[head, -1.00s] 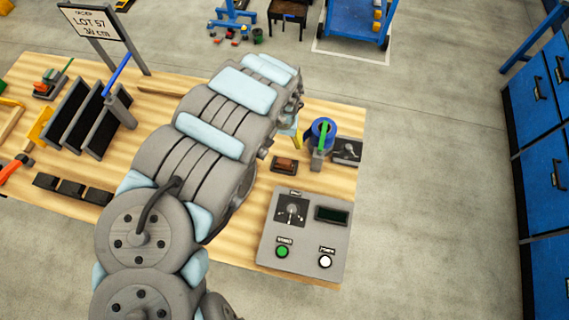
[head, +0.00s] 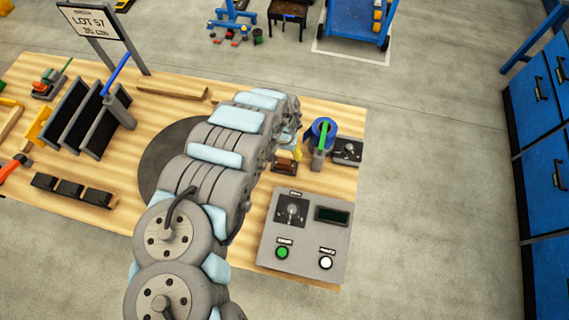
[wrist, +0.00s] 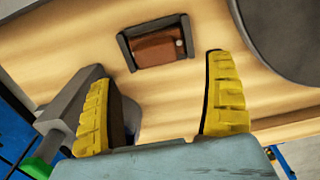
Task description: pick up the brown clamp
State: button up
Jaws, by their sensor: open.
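A brown block in a dark frame (wrist: 158,47) lies on the wooden table in the wrist view. It is the only brown piece near my gripper, but I cannot tell from its shape that it is a clamp. In the head view the brown piece (head: 285,165) is partly hidden by my gripper. My gripper (wrist: 158,68) is open and empty, with its two yellow fingers spread. The brown piece shows beyond the fingertips, between them in the picture and apart from both.
A grey post with a green handle (head: 319,150) stands close by, before a blue roll (head: 322,127); it shows beside the left finger (wrist: 72,108). A control box (head: 305,238) is in front. A dark round disc (head: 160,160) lies left. Black upright panels (head: 80,115) stand farther left.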

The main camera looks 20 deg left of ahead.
aim_at(285, 161)
jog(key=shift+f, duration=0.6)
jog(key=shift+s+d+f+p, duration=0.1)
jog(key=shift+d+f+p, duration=0.05)
jog(key=shift+f, duration=0.6)
jog(key=shift+s+d+f+p, duration=0.1)
jog(key=shift+d+f+p, duration=0.05)
jog(key=shift+f, duration=1.35)
jog(key=shift+w+a+f, duration=0.1)
jog(key=shift+f, duration=0.15)
jog(key=shift+c, duration=0.3)
jog(key=c, duration=1.2)
